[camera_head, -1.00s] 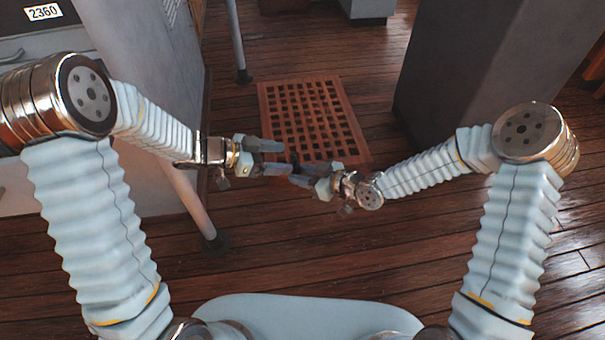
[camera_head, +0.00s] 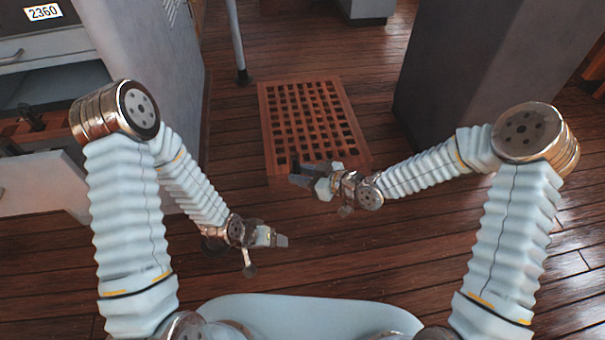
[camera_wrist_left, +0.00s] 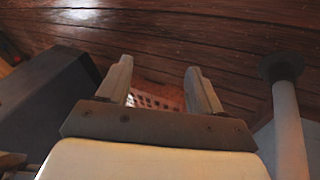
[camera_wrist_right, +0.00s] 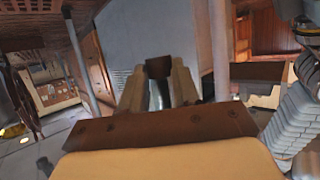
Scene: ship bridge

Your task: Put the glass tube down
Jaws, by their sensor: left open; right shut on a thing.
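My right gripper (camera_head: 302,178) is shut on the glass tube and holds it in the air, over the near edge of the floor grating in the head view. The tube's dark end (camera_head: 294,162) stands up at the fingertips. In the right wrist view, the dark end (camera_wrist_right: 158,67) and a clear, shiny part (camera_wrist_right: 160,93) show between the fingers; the rest is hidden. My left gripper (camera_head: 281,240) is empty, lower and to the left, apart from the right one. The left wrist view shows its fingers spread (camera_wrist_left: 158,70).
A wooden grating (camera_head: 310,115) lies on the plank floor (camera_head: 370,285). A grey cabinet (camera_head: 155,70) labelled 2360, with an open compartment, stands at left. A dark grey block (camera_head: 470,70) stands at right. A thin post (camera_head: 237,45) rises behind.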

